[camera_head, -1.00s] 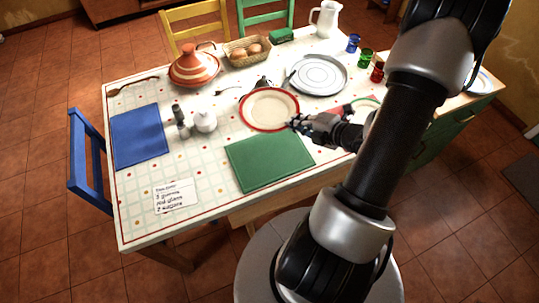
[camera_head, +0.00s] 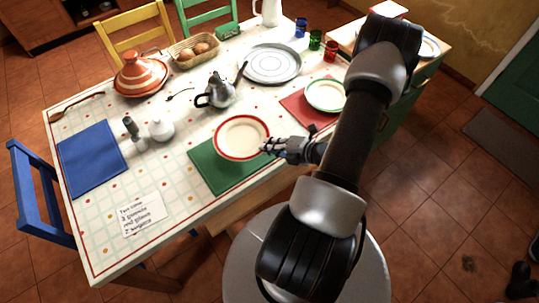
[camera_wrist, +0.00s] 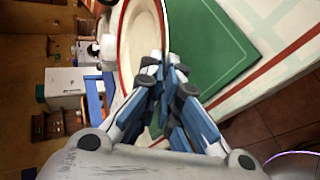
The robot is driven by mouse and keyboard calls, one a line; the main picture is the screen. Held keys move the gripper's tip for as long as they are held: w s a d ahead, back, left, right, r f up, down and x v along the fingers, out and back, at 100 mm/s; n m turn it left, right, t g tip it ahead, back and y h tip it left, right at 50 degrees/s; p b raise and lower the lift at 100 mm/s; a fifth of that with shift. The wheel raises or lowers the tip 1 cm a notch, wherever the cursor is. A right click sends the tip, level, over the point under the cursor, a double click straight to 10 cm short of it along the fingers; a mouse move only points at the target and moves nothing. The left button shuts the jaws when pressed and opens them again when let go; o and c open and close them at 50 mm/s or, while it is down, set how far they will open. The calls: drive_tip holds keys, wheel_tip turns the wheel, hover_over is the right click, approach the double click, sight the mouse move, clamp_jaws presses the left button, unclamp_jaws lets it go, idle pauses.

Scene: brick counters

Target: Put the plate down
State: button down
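The cream plate with a red rim (camera_head: 242,133) is over the upper right part of the green placemat (camera_head: 209,172). My gripper (camera_head: 268,147) is at the plate's right edge, reaching in from the right. In the wrist view the fingertips (camera_wrist: 164,64) are close together and shut on the rim of the plate (camera_wrist: 139,38). The plate looks roughly level. The green placemat also shows in the wrist view (camera_wrist: 215,45), beside and below the plate. I cannot tell whether the plate touches the mat or hangs a little above it.
A metal teapot (camera_head: 219,91) stands behind the plate. A green-rimmed plate (camera_head: 325,94) lies on a red placemat (camera_head: 297,108) to the right. A grey tray (camera_head: 270,64) lies behind.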

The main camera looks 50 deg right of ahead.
sight(270, 158)
wheel_tip(270, 158, down, 4)
drive_tip(key=shift+f+b, duration=0.25)
drive_tip(key=shift+b, duration=0.5)
drive_tip(key=shift+r, duration=0.1)
drive_tip(key=c, duration=2.1)
unclamp_jaws()
drive_tip(key=p+v, duration=0.3)
drive_tip(key=v, duration=0.9)
